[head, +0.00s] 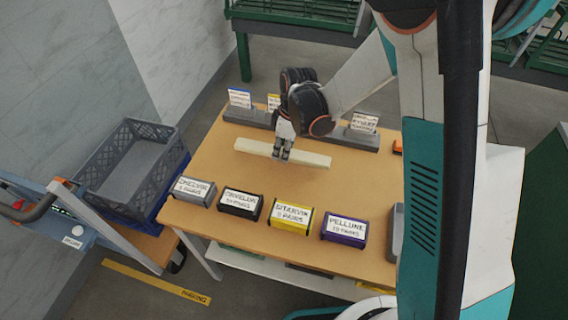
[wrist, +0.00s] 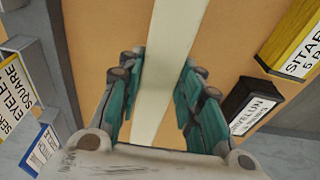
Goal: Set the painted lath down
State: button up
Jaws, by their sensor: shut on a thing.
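The painted lath (head: 310,159) is a long, pale cream strip lying crosswise over the middle of the wooden table (head: 215,150). My gripper (head: 281,156) points down and is shut on the lath near its middle. In the wrist view the lath (wrist: 172,35) runs lengthwise between the teal fingers (wrist: 160,88) of my gripper. The lath looks level and low over the tabletop; I cannot tell whether it touches it. The fingers hide a short part of the lath.
Along the front edge stand grey (head: 193,190), black (head: 240,204), yellow (head: 290,219) and purple (head: 344,231) labelled boxes. Card holders (head: 248,117) stand at the back. A grey crate (head: 130,165) is left of the table. Bare tabletop lies between lath and boxes.

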aim_at(283, 166)
jog(key=shift+f+b, duration=0.8)
jog(key=shift+f, duration=1.9)
jog(key=shift+f, duration=0.2)
jog(key=o, duration=1.1)
jog(key=shift+r, duration=0.1)
jog(key=shift+o, duration=0.2)
jog(key=shift+r, duration=0.15)
